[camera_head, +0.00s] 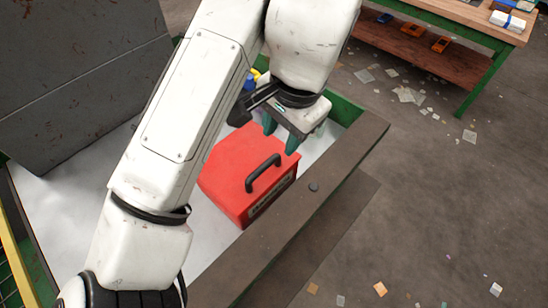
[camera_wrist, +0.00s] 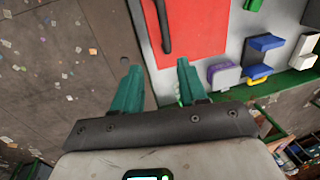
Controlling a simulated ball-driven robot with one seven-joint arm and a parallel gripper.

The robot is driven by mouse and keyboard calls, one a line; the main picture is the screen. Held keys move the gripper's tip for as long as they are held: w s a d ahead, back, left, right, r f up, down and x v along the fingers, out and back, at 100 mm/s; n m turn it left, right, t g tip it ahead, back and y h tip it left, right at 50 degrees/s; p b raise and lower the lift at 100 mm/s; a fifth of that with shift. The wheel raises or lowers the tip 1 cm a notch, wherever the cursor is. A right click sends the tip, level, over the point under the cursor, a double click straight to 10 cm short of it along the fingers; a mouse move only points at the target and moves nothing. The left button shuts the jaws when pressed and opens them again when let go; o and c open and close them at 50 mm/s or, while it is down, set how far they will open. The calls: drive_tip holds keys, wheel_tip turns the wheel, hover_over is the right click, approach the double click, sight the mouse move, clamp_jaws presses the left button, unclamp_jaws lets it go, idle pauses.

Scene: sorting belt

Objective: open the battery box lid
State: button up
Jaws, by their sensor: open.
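The battery box is red with a closed red lid (camera_head: 238,165) and a black handle (camera_head: 263,173) on top. It stands on the white surface inside a green-and-brown edged station, with a label on its front side. In the wrist view the red lid (camera_wrist: 198,30) and the black handle (camera_wrist: 163,25) show at the top. My gripper (camera_head: 281,143) is above the far right part of the box, its teal fingers apart and empty. In the wrist view my gripper (camera_wrist: 158,80) points toward the lid's edge, with the handle beyond the fingertips. My arm hides part of the box's surroundings.
A brown ledge (camera_head: 300,215) with a dark round knob (camera_head: 314,187) runs along the box's right side. Purple (camera_wrist: 223,77) and blue (camera_wrist: 265,45) pieces lie beside the box. A grey panel (camera_head: 80,60) stands at left. A workbench (camera_head: 470,20) is at the back right.

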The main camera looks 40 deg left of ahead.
sight(265, 165)
drive_tip(key=a+f, duration=0.1)
drive_tip(key=f, duration=0.2)
drive_tip(key=a+f, duration=0.1)
drive_tip(key=f, duration=0.2)
drive_tip(key=s+a+f, duration=0.1)
drive_tip(key=f, duration=0.3)
drive_tip(key=shift+f, duration=0.1)
drive_tip(key=shift+w, duration=0.1)
clamp_jaws()
idle(0.5)
